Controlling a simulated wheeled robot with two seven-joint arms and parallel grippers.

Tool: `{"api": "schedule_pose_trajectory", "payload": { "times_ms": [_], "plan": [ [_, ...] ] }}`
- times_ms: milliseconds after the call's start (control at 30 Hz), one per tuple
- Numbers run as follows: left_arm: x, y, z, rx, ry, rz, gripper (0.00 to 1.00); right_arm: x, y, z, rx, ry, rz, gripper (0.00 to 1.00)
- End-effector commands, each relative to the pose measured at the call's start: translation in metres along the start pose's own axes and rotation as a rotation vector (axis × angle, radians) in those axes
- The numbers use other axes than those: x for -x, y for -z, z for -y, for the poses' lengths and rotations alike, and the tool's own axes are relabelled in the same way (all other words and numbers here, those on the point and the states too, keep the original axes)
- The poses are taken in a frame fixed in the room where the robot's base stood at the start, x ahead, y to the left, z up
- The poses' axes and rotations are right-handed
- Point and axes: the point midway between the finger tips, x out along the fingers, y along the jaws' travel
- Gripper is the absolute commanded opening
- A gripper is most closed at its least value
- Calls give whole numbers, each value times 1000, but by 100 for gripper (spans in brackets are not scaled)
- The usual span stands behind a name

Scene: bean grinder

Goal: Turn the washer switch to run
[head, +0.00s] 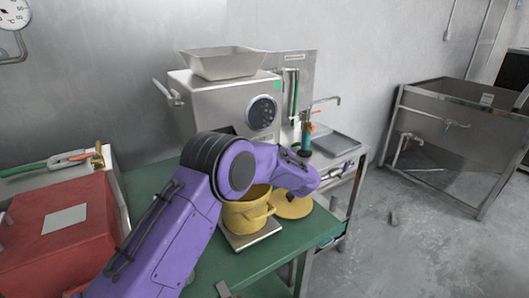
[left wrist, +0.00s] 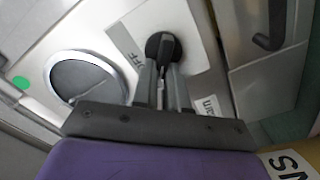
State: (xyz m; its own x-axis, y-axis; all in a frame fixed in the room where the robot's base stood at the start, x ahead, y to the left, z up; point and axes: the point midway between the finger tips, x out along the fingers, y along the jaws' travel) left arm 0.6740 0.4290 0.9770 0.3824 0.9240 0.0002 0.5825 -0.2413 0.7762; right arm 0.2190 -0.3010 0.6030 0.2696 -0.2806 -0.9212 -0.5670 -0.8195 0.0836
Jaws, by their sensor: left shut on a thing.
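The steel machine (head: 205,100) stands at the back of the green table, with a round black dial on its front. In the left wrist view, the black switch knob (left wrist: 158,43) sits on a pale plate marked "OFF" (left wrist: 128,58), beside the round dial (left wrist: 87,80). My left gripper (left wrist: 167,72) is shut on the switch knob, its fingers on either side of the knob's lever. A second label (left wrist: 207,107) is partly covered by the fingers. In the head view my purple left arm hides the switch and the fingertips. My right gripper is not in view.
A yellow pot (head: 245,215) stands on a scale under my arm, with a yellow lid (head: 292,207) beside it. A red box (head: 60,235) is at the left. A steel tray (head: 222,63) tops the machine. A steel sink (head: 450,130) stands at the right; open floor lies before it.

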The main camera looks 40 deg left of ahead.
Motion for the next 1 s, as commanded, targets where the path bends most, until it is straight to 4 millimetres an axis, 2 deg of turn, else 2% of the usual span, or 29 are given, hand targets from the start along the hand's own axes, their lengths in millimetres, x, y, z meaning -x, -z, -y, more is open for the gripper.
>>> {"api": "schedule_pose_trajectory", "payload": {
  "times_ms": [133, 200, 233, 567, 667, 900, 1000],
  "plan": [
    [0, 0, 1, 0, 2, 1, 0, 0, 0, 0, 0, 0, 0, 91],
    [0, 0, 1, 0, 3, 1, 29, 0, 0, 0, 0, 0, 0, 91],
    [0, 0, 1, 0, 2, 1, 38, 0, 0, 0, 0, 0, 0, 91],
    [4, -1, 0, -1, 0, 1, 38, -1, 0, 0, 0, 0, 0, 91],
    [18, -2, 1, -2, -1, 3, 38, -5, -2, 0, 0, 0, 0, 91],
    [76, -2, 1, -1, -3, 2, 38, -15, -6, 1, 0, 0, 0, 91],
    [93, -1, 1, -1, -1, 1, 38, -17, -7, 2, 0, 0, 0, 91]
  ]
}}
